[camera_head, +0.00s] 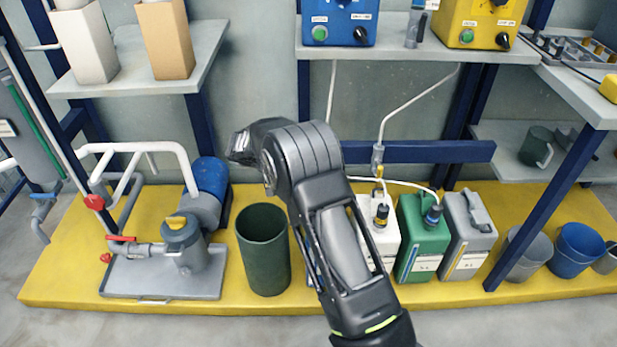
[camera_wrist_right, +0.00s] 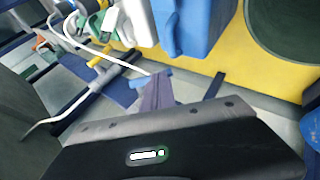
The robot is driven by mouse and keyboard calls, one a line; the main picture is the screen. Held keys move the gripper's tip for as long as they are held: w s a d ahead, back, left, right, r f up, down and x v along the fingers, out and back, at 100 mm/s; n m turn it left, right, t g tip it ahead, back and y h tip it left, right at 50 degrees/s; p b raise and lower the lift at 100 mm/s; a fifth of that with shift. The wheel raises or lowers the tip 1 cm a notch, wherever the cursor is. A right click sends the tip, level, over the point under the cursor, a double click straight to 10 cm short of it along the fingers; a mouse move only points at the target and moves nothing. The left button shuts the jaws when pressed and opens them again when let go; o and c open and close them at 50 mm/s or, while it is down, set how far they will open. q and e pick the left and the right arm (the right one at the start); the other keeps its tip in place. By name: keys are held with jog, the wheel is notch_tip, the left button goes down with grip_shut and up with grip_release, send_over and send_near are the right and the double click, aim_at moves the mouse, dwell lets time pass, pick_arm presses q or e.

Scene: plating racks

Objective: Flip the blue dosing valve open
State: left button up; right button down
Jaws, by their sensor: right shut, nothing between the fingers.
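The blue dosing valve (camera_wrist_right: 150,74) appears in the right wrist view as a small blue piece at the end of a white hose, just beyond my fingertips. I cannot tell whether the fingers touch it or how its handle is turned. In the head view my right arm hides it. My right gripper (camera_head: 240,148) is shut and empty, at the far end of the black arm, in front of the back wall. Its grey fingers (camera_wrist_right: 156,88) also show in the right wrist view. My left gripper is not in view.
A yellow-handled valve (camera_wrist_right: 100,64) sits beside it on the blue rail (camera_head: 430,151). White (camera_head: 385,235), green (camera_head: 415,262) and grey (camera_head: 468,245) canisters stand below, with a dark green bin (camera_head: 263,252) to the left. A shelf with a blue control box (camera_head: 340,20) is above.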

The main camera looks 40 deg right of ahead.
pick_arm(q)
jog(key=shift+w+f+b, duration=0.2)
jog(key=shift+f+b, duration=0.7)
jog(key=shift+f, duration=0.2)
pick_arm(e)
jog(key=shift+s+d+f+g+h, duration=0.15)
jog(key=shift+d+f+h, duration=0.1)
jog(key=shift+f, duration=0.35)
jog(key=shift+s+d+f+g+h, duration=0.1)
jog(key=shift+s+d+f+h, duration=0.1)
jog(key=shift+f, duration=0.4)
jog(key=shift+s+d+f+g+h, duration=0.15)
jog(key=shift+d+f+h, duration=0.1)
jog(key=shift+f, duration=0.35)
jog(key=shift+s+f, duration=0.1)
jog(key=shift+f, duration=0.05)
jog(key=shift+a, duration=0.1)
